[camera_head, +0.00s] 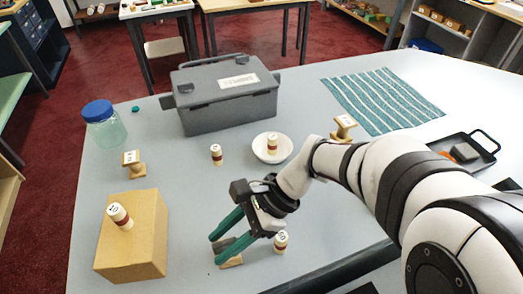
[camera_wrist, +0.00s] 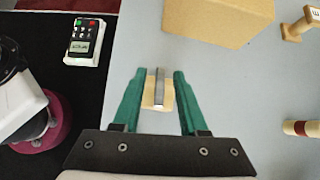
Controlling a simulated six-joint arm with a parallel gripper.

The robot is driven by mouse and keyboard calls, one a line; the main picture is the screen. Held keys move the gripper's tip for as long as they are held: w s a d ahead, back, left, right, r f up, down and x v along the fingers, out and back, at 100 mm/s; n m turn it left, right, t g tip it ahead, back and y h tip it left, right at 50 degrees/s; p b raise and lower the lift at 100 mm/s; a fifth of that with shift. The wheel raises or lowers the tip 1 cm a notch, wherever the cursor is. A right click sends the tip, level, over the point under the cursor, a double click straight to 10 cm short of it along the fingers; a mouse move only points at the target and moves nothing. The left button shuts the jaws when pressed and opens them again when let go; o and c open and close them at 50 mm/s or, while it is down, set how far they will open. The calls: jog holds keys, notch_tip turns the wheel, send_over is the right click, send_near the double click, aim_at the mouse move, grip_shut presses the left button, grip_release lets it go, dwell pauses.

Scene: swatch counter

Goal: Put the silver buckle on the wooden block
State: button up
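A narrow grey piece, apparently the silver buckle (camera_wrist: 160,84), lies over a small tan wooden block (camera_wrist: 149,98) in the wrist view. In the head view the block (camera_head: 233,262) shows partly behind a green finger, and the grey piece (camera_head: 224,243) is a dark strip between the fingers. My gripper (camera_wrist: 160,75) has its green fingers apart, one on each side of the grey piece, with gaps visible. In the head view my gripper (camera_head: 216,249) is low at the front of the counter. Whether buckle and block touch is hard to tell.
A tan box (camera_head: 150,225) with a spool (camera_head: 120,217) stands left. A spool (camera_head: 281,241) is close right of my gripper. A white bowl (camera_head: 287,150), grey case (camera_head: 225,105), jar (camera_head: 103,130), striped cloth (camera_head: 380,100) and black tray (camera_head: 485,143) stand farther off.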

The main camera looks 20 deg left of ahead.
jog(key=shift+r, duration=0.1)
jog(key=v, duration=1.2)
jog(key=s+d+f+n+t+h, duration=0.1)
jog(key=s+d+f+t+h, duration=0.1)
jog(key=s+d, duration=0.3)
jog(key=s+d+f+n+t+h, duration=0.2)
jog(key=s+d+f+t, duration=0.2)
jog(key=d, duration=0.8)
jog(key=shift+s+d+f+h, duration=0.3)
jog(key=shift+s+f, duration=0.45)
jog(key=shift+s, duration=0.05)
